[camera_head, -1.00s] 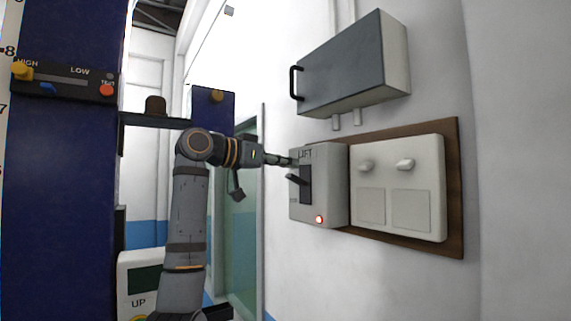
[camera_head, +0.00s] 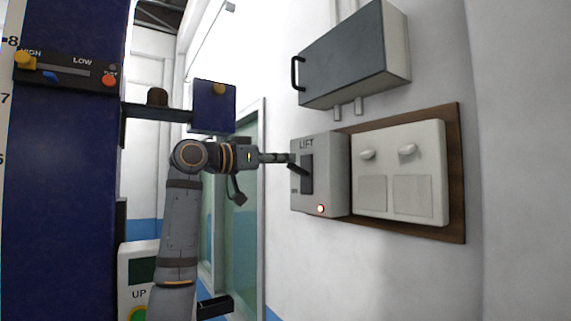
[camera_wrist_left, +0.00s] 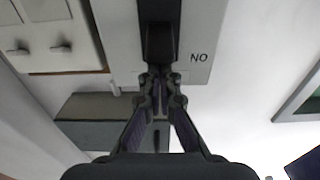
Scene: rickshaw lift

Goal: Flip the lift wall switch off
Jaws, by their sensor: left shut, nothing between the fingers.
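The grey LIFT switch box (camera_head: 334,183) is on the wall, with a black lever (camera_head: 298,168) standing out from its slot and tilted up. A small red-orange lamp (camera_head: 320,209) glows low on the box. My left gripper (camera_head: 289,158) is shut and empty, its tips right at the upper side of the lever; I cannot tell if they touch. My right gripper is not in view.
A white panel (camera_head: 399,202) with two knobs sits right of the box on a brown board (camera_head: 454,180). A grey cabinet (camera_head: 345,62) with a black handle hangs above. A blue column (camera_head: 65,200) stands at left, and a green door (camera_head: 240,230) is behind the arm.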

